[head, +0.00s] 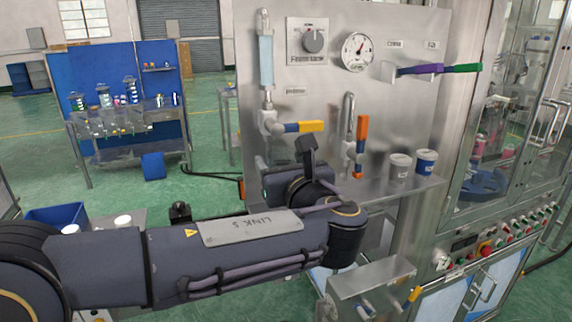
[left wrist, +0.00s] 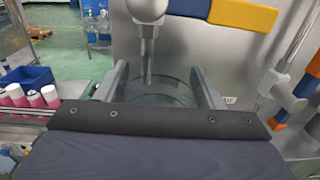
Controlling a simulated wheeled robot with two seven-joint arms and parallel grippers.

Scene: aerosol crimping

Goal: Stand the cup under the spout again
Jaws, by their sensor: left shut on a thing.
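In the left wrist view, my left gripper (left wrist: 160,84) has one finger on each side of a clear, greyish cup (left wrist: 158,98) and is shut on it. The cup's round rim shows between the fingers, and its lower part is hidden by the gripper body. A thin metal spout (left wrist: 148,62) hangs from the valve over the cup's rim area. I cannot tell the gap between them. In the head view, this valve (head: 268,124) has a yellow and blue handle, and my own arm hides the cup. My right gripper is not in view.
A second tap (head: 359,147) with an orange and blue handle is to the right. A blue bin (left wrist: 25,76) and several pink, white-capped cans (left wrist: 34,97) are at left.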

